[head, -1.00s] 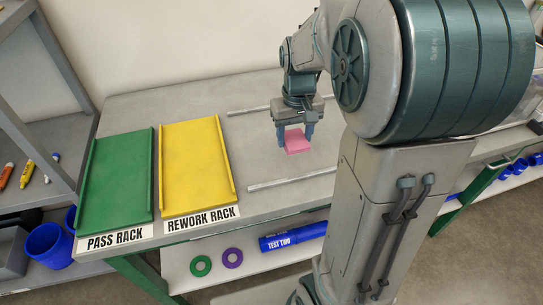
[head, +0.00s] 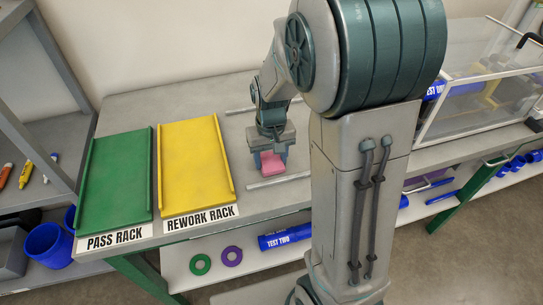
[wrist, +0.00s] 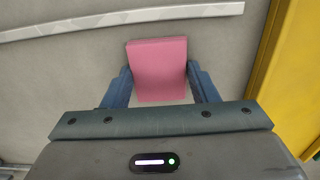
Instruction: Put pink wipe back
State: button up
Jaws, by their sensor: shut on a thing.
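The pink wipe (head: 272,162) is a small pink block between the fingers of my gripper (head: 270,160). In the wrist view the wipe (wrist: 158,70) sits between the two blue fingers of my gripper (wrist: 160,85), which are shut on it. My gripper points down over the grey bench (head: 240,146), between two pale metal rails and right of the yellow rework rack (head: 192,165). I cannot tell whether the wipe touches the bench top.
The green pass rack (head: 115,182) lies left of the rework rack. A pale rail (head: 277,180) lies in front of my gripper. Blue pipe labelled TEST TWO (head: 285,238), a green ring (head: 200,264) and a purple ring (head: 231,256) are on the lower shelf. A clear enclosure (head: 475,95) stands at right.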

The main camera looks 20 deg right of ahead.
aim_at(271, 161)
jog(key=shift+f, duration=0.25)
jog(key=o, duration=0.9)
jog(key=shift+r, duration=0.1)
jog(key=shift+o, duration=0.2)
jog(key=shift+r, duration=0.1)
notch_tip(271, 161, up, 12)
jog(key=s+t, duration=0.2)
jog(key=s, duration=1.1)
jog(key=shift+s+f+t+p, duration=0.35)
jog(key=shift+s+f+t, duration=0.05)
